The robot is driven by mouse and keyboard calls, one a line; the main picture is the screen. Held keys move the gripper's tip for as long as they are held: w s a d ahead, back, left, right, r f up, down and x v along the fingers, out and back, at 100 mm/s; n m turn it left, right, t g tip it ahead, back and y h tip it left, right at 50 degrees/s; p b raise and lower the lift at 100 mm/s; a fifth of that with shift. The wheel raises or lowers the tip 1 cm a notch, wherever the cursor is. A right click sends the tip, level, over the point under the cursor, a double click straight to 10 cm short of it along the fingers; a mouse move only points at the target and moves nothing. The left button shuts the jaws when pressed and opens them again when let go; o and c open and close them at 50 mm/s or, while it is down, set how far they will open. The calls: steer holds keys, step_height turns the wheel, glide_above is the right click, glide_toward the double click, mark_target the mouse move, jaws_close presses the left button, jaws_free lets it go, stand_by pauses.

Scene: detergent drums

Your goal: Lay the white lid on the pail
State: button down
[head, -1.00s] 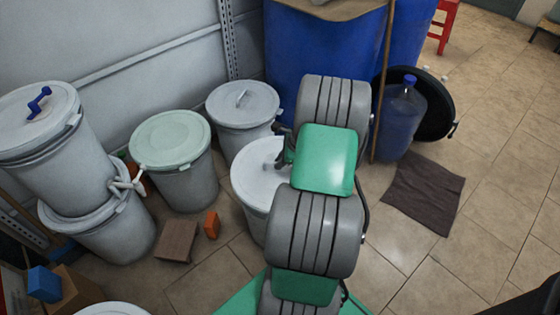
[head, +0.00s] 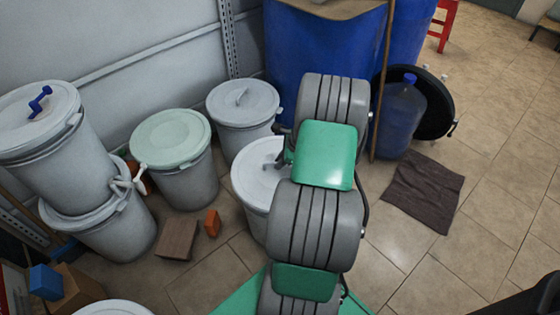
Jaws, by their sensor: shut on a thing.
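The white lid (head: 254,172) is at the mouth of a grey pail (head: 254,222), left of my arm in the head view. It looks roughly level and lined up with the rim. I cannot tell whether it rests on the rim or hangs just above it. My gripper (head: 279,160) is over the right part of the lid and shut on it, mostly hidden behind my arm. The right side of the lid and pail is also hidden by my arm.
Lidded pails stand close by: one with a pale green lid (head: 170,138), a grey one (head: 243,110) behind, and a stack (head: 55,130) at left. A brown block (head: 177,240) and an orange block (head: 212,223) lie on the floor.

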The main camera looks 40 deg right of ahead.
stand_by(0.3)
steer(key=c, duration=1.4)
jaws_free()
steer(key=shift+o, duration=0.5)
steer(key=o, duration=0.4)
step_height(320, 180, up, 7)
steer(key=p, duration=0.7)
